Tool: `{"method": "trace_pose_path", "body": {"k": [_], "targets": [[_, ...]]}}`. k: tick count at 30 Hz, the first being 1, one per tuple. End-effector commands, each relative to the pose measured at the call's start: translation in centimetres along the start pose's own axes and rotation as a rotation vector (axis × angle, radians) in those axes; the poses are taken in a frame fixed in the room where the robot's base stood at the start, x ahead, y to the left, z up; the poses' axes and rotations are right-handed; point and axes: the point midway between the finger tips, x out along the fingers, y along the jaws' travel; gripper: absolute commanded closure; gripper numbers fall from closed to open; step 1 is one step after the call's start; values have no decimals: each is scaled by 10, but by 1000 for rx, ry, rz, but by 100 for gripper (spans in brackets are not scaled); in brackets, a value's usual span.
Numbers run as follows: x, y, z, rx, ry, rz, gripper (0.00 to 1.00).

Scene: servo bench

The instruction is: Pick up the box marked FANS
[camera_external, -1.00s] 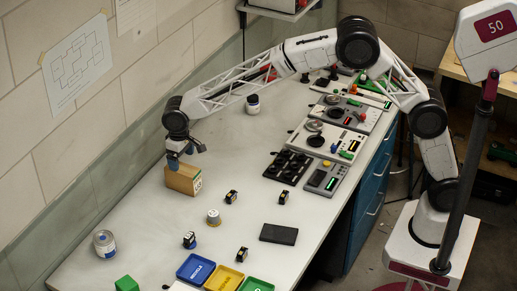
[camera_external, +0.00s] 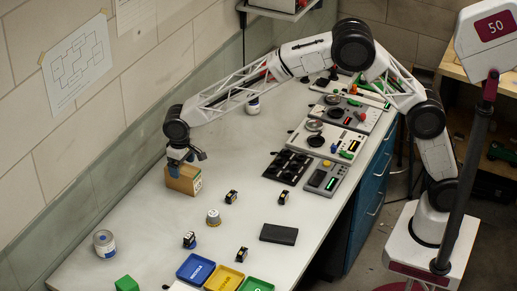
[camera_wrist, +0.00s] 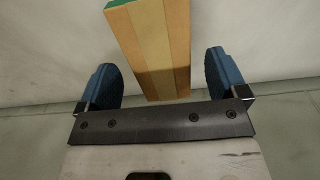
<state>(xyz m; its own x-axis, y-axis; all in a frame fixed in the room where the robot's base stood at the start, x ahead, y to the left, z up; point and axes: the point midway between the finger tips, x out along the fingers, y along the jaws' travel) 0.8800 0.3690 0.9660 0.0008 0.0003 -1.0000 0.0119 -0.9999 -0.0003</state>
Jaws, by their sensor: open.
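A tan cardboard box (camera_external: 181,183) with a pale label on its right face stands upright on the bench near the wall. The label's print is too small to read. My gripper (camera_external: 181,164) is right above the box, pointing down. In the wrist view, the box (camera_wrist: 152,48) shows between the two blue fingers of my gripper (camera_wrist: 165,80), with a gap on each side. The gripper is open and holds nothing.
Small black-and-yellow parts (camera_external: 231,197) and a grey-and-tan knob (camera_external: 213,217) lie to the right of the box. Blue (camera_external: 196,268), yellow (camera_external: 224,278) and green trays (camera_external: 256,285) sit at the front. A white can (camera_external: 104,243) stands at left. The wall is close behind.

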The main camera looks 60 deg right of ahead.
Motion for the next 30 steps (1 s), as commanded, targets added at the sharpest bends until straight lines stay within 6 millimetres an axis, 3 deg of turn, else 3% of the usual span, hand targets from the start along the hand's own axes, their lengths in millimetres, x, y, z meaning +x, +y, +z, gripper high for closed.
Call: {"method": "trace_pose_path", "body": {"k": [12, 30], "targets": [[42, 0, 0, 0, -1, 0, 8], [45, 0, 0, 0, -1, 0, 8]]}}
